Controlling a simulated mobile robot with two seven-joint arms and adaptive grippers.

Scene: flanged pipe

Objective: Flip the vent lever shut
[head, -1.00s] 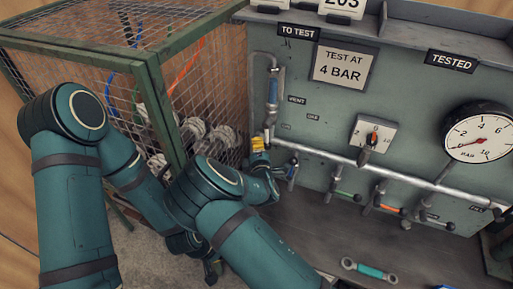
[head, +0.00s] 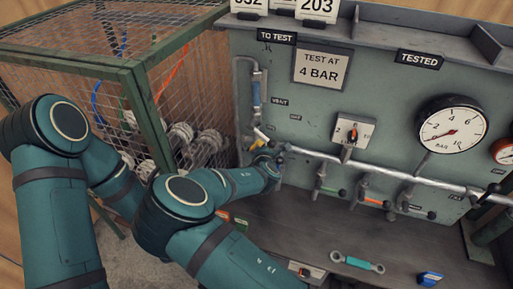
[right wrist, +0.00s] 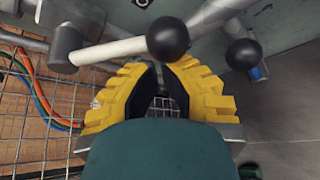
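The vent lever (right wrist: 115,50) is a pale bar with a black ball knob (right wrist: 168,38), running from a grey pivot at the left in the right wrist view. In the head view the lever (head: 261,134) is small, below the blue-sleeved pipe and the vent label (head: 279,101). My right gripper (right wrist: 158,68) has yellow ridged fingers with a narrow gap between them, and it is empty. Its tips are just below the lever and knob in the wrist view; contact is unclear. In the head view my right wrist partly hides the gripper. My left gripper is not visible.
A second black-knobbed lever (right wrist: 243,54) is close at the right of my gripper. The mesh cage (head: 150,110) with hoses stands at the left. A pipe (head: 390,171) with several levers crosses the panel.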

